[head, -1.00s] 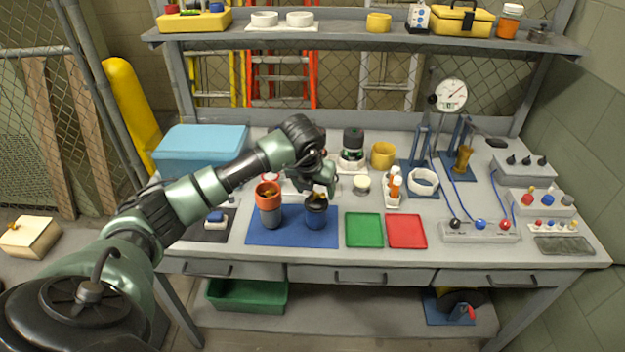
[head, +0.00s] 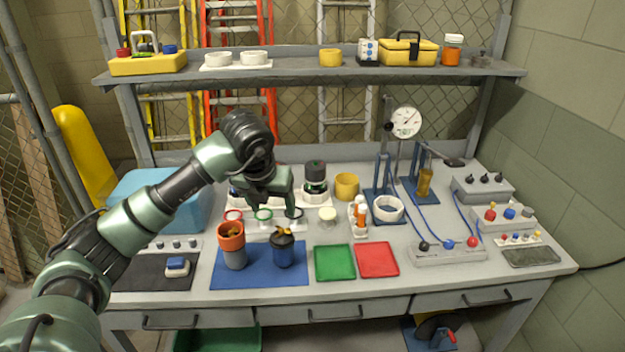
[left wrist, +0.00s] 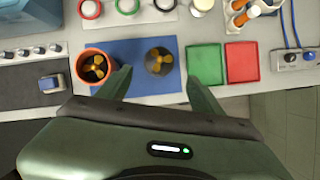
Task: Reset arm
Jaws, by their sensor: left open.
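My left gripper (head: 278,211) is open and empty, raised above the bench and pointing down. In the left wrist view its two fingers (left wrist: 160,88) are spread apart with nothing between them. Below it on the blue mat (head: 262,279) stand two upright housings. Yellow propellers show in the orange housing (left wrist: 97,66) and at the dark housing (left wrist: 159,60) in the left wrist view. The gripper is apart from both. My right gripper is in neither current view.
A green tray (head: 335,263) and a red tray (head: 377,260) lie right of the mat. A dial gauge stand (head: 405,122), blue stands and wired control boxes (head: 449,256) fill the right side. A blue bin (head: 155,199) is at the left. A shelf (head: 300,72) spans the back.

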